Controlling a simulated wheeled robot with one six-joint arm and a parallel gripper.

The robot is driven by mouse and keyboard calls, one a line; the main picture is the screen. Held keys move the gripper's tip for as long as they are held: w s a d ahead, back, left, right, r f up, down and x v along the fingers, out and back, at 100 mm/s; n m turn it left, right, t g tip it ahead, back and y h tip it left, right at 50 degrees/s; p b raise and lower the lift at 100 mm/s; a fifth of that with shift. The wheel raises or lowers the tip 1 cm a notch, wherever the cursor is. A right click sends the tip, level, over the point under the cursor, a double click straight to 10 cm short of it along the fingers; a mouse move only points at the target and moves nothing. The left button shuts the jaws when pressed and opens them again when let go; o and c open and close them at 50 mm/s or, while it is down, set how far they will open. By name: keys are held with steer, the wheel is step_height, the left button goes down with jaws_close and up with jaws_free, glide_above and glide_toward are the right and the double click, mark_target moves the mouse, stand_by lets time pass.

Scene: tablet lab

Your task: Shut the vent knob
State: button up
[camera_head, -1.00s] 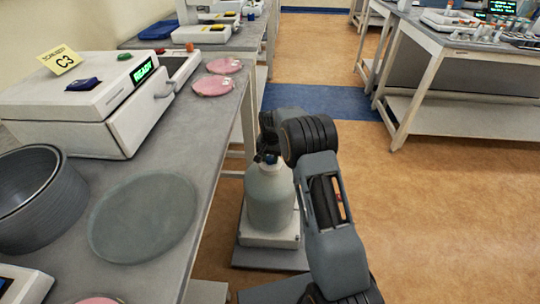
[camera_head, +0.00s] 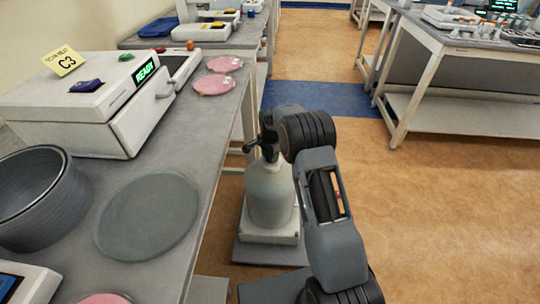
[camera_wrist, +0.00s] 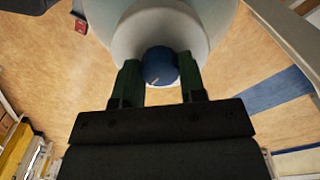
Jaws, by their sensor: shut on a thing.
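The vent knob (camera_wrist: 160,66) is round and dark blue, with a small light mark on its face. It sits on a pale grey-white vessel (camera_wrist: 125,35). My gripper (camera_wrist: 158,72) has its two green fingers on either side of the knob and is shut on it. In the head view the vessel (camera_head: 268,195) stands upright on a white base, low beside the bench. My gripper (camera_head: 254,146) is at its top there, and the knob is hard to make out behind my wrist.
A grey bench (camera_head: 215,130) runs along the left, with a white device (camera_head: 75,115) marked C3, a grey round disc (camera_head: 147,215) and a dark bowl (camera_head: 40,205). Another table (camera_head: 465,60) stands at the upper right. The floor to the right is clear.

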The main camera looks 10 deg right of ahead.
steer(key=shift+r, duration=0.1)
stand_by(0.3)
steer(key=o, duration=0.9)
step_height(320, 180, up, 14)
steer(key=shift+f+p, duration=0.15)
steer(key=shift+p, duration=0.9)
